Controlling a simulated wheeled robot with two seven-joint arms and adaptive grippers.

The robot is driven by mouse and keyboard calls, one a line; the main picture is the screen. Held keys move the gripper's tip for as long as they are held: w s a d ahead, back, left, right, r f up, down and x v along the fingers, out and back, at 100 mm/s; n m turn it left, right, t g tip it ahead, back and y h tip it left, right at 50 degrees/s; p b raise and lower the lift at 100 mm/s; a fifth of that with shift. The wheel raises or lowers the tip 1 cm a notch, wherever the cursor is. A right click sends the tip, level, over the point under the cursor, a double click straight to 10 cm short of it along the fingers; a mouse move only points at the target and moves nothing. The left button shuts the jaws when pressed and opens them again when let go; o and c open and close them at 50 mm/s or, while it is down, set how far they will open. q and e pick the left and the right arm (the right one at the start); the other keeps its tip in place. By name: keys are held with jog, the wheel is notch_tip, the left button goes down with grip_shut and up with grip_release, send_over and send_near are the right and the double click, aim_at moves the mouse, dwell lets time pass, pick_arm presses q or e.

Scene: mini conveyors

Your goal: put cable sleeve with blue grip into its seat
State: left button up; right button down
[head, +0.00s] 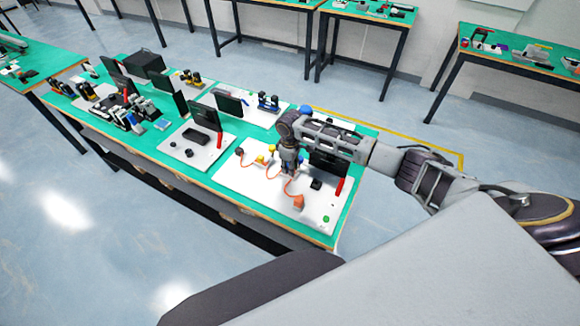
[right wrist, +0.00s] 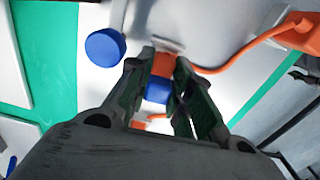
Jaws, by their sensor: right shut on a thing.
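My right gripper (head: 288,170) points down over the white board at the near right of the green table. In the right wrist view, its fingers (right wrist: 162,82) are shut on the cable sleeve with blue grip (right wrist: 158,93). The blue part sits between the fingers, and an orange part (right wrist: 162,64) shows just beyond it. A pale grey piece (right wrist: 168,44) lies at the fingertips. I cannot tell whether it is the seat or whether the sleeve touches it. In the head view the gripper hides the sleeve. My left gripper is not in view.
An orange cable (right wrist: 240,52) runs beside the fingers. A blue disc (right wrist: 105,47) is left of the fingers. A dark monitor (head: 328,163) stands close by.

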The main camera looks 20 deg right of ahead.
jog(key=shift+f, duration=0.55)
jog(key=c, duration=1.2)
grip_release()
jog(key=shift+r, duration=0.1)
jog(key=shift+r, duration=0.45)
notch_tip(320, 180, up, 11)
jog(key=shift+a+f, duration=0.1)
jog(key=shift+s, duration=0.1)
